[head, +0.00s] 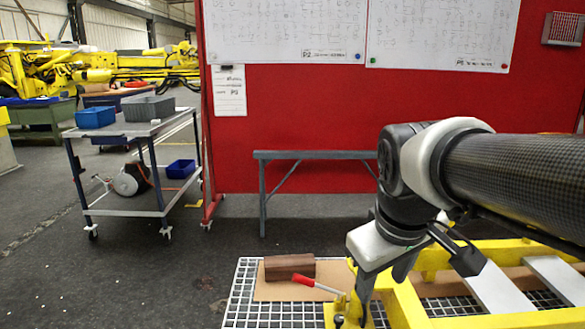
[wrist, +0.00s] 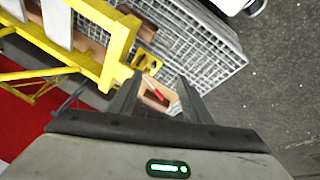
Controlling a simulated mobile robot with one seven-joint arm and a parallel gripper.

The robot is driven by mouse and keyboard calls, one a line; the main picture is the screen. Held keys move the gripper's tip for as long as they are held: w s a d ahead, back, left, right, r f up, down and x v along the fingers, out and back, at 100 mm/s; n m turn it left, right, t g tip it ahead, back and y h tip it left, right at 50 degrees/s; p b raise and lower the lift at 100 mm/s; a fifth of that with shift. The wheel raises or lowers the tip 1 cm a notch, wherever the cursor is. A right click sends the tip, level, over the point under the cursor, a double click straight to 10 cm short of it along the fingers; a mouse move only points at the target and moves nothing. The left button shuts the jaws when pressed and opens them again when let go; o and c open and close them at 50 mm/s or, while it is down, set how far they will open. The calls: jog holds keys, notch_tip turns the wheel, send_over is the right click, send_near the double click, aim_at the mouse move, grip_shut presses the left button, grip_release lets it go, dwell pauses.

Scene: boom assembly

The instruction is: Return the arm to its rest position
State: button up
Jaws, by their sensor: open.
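My arm reaches in from the right of the head view, bent at the wrist, with my gripper (head: 382,282) pointing down over the yellow frame (head: 405,300). In the wrist view my gripper (wrist: 160,80) has its two dark fingers spread apart, with nothing held between them. Beyond the fingers a red-handled tool (wrist: 155,94) shows close to the yellow frame's end. In the head view the red handle (head: 305,280) lies left of my gripper. Part of the frame is hidden behind my gripper.
A brown block (head: 290,267) lies on a board over the white grating (head: 240,300). A grey trestle (head: 315,156) stands behind, before a red partition (head: 290,110). A wheeled cart (head: 135,128) with blue and grey bins stands left. Open floor lies at front left.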

jog(key=s+f+m+t+p, duration=0.1)
jog(key=s+m, duration=0.4)
jog(key=s, duration=0.4)
notch_tip(320, 180, up, 18)
jog(key=p, duration=1.8)
jog(key=shift+w+y, duration=0.35)
jog(key=shift+y, duration=0.05)
jog(key=shift+a, duration=0.1)
